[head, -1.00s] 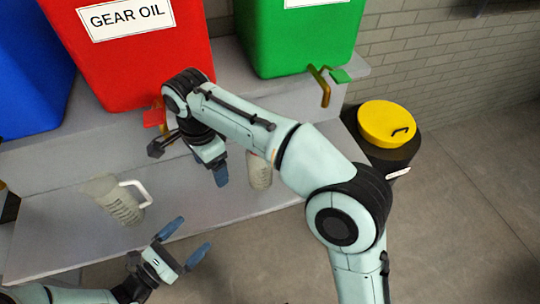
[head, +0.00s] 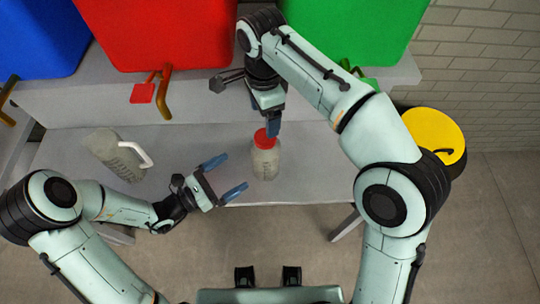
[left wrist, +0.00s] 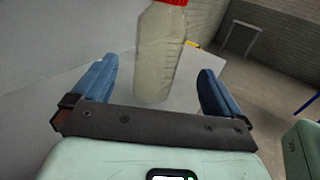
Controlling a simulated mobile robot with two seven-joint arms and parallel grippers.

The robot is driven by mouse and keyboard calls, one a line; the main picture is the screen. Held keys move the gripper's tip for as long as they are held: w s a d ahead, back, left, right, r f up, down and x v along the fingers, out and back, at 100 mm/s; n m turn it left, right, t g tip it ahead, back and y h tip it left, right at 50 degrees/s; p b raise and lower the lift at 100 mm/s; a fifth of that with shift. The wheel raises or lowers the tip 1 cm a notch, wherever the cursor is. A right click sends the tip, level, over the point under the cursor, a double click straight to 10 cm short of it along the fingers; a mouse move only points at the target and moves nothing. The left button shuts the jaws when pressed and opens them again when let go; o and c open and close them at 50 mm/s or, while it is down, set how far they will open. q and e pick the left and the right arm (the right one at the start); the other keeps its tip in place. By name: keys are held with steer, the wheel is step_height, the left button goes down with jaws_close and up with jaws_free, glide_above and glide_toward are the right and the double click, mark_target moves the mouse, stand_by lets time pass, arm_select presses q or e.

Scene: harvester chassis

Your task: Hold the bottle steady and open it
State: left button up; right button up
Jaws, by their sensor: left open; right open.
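The bottle (head: 264,160) stands upright on the grey bench near its front edge, with a pale body and a red cap (head: 262,139). In the left wrist view the bottle (left wrist: 160,52) stands ahead between my left fingers, with the red cap cut off at the top edge. My left gripper (head: 225,177) is open and empty, to the left of the bottle and apart from it. My right gripper (head: 272,124) is above the bottle with its fingers pointing down close to the cap. Whether they touch the cap cannot be told.
A pale jug with a white handle (head: 116,155) is on the bench (head: 205,140) at the left. Red (head: 160,35), blue (head: 35,38) and green (head: 350,30) containers with taps stand on the raised shelf behind. A yellow-lidded drum (head: 436,130) stands at the right.

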mark_target(266, 151)
arm_select(q)
steer(key=x, duration=1.2)
steer(key=shift+d, duration=0.1)
steer(key=c, duration=1.8)
steer(key=shift+o, duration=0.2)
arm_select(e)
steer(key=shift+f+n, duration=0.2)
steer(key=shift+n, duration=0.7)
steer(key=n, duration=0.2)
steer(key=shift+n, duration=0.3)
steer(key=shift+f, duration=3.85)
